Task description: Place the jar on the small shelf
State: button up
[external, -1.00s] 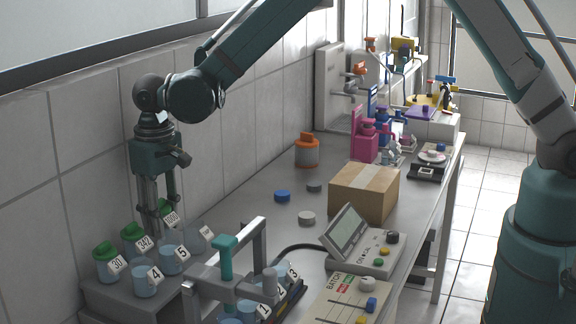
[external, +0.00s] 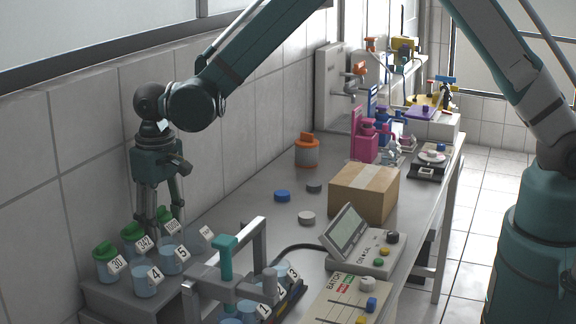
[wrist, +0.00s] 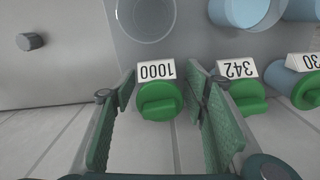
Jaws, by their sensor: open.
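A jar with a green lid and a label reading 1000 (external: 172,227) stands at the back of a raised grey stand (external: 108,298), next to the wall. In the wrist view its green lid (wrist: 160,100) lies between my fingers, with a gap on each side. My gripper (external: 161,222) is open and points down over this jar; it also shows in the wrist view (wrist: 163,115). Green-lidded jars labelled 342 (external: 134,240) and 30 (external: 108,264) stand in the same row. The lower part of the 1000 jar is partly hidden.
Open beakers labelled 4 (external: 146,282) and 5 (external: 173,258), and a clear one (external: 199,238), stand in front of the jars. A grey-handled rack (external: 235,290) stands to the right. An orange-lidded jar (external: 306,151) and a cardboard box (external: 362,193) are farther back.

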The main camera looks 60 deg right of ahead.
aim_at(167, 214)
jog(key=shift+r, duration=0.25)
notch_tip(167, 214, up, 12)
jog(key=shift+f, duration=0.1)
dwell(0.6)
dwell(0.6)
